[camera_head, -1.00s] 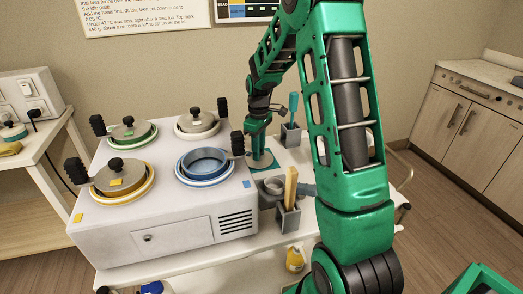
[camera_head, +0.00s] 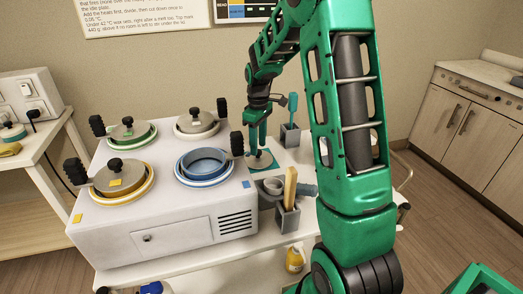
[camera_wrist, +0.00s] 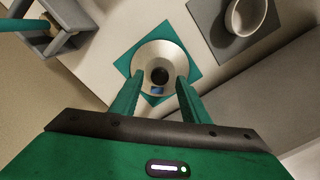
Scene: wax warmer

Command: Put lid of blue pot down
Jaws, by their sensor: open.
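The round grey lid (camera_head: 266,164) lies flat on a teal square mat (camera_head: 249,171) to the right of the warmer. In the wrist view the lid (camera_wrist: 147,57) shows its dark knob (camera_wrist: 159,75) and a small blue mark, with teal mat corners (camera_wrist: 189,52) around it. My gripper (camera_head: 257,150) is open and empty just above the lid. In the wrist view its fingers (camera_wrist: 157,82) stand apart on either side of the knob. The blue pot (camera_head: 203,162) sits uncovered in the front right well of the warmer.
The white warmer (camera_head: 180,225) also holds several lidded pots, with black handles sticking up. A grey holder with a wooden-handled tool (camera_head: 290,190) and a small grey cup (camera_head: 272,186) stand in front of the mat. Another holder (camera_head: 290,135) stands behind it.

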